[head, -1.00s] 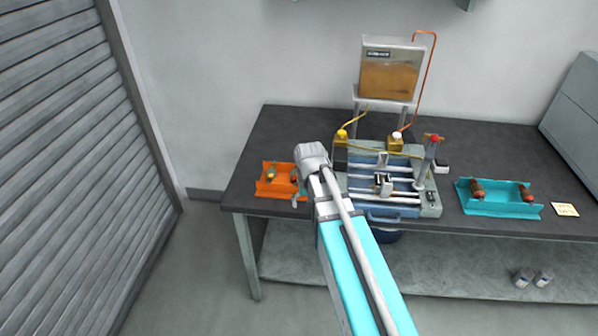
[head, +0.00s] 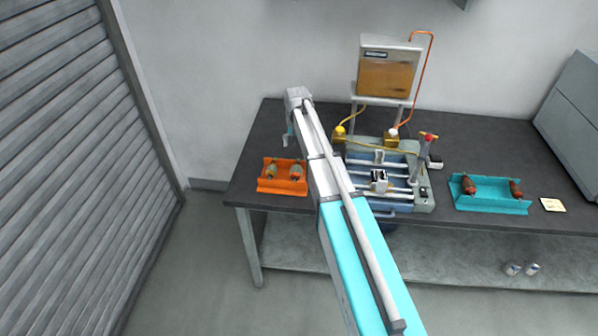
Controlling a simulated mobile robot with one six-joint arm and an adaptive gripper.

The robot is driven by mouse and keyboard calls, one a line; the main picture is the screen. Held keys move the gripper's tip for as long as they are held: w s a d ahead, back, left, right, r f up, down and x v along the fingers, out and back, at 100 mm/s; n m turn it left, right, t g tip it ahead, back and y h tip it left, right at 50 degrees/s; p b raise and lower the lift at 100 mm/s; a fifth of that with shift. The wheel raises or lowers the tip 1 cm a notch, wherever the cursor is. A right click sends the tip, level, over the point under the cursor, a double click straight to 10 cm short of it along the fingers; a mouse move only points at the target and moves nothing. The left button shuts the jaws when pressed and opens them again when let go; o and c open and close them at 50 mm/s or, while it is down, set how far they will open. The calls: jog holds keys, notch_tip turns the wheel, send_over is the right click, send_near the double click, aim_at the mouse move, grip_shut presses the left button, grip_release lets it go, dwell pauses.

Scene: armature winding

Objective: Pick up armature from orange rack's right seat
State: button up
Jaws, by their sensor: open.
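The orange rack (head: 281,187) sits on the left part of the dark bench. It holds two armatures side by side, one in the left seat (head: 271,172) and the armature in the right seat (head: 295,173). My gripper (head: 289,139) shows small at the end of my arm, above the rack in the picture and apart from both armatures. It is open, and I see nothing in it. Its fingers are too small to make out clearly, and its height above the bench is hard to tell.
A teal rack (head: 487,204) with two armatures and a paper note (head: 553,205) lie farther right. The bench behind the orange rack is clear.

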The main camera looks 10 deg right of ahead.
aim_at(297, 167)
notch_tip(297, 167, down, 9)
jog(key=b, duration=0.8)
jog(key=shift+r+b, duration=0.2)
jog(key=shift+b, duration=0.15)
dwell(0.4)
jog(key=shift+w+a+f+b, duration=0.15)
jog(key=shift+f+b, duration=2.45)
jog(key=c, duration=1.3)
jog(key=shift+r, duration=0.15)
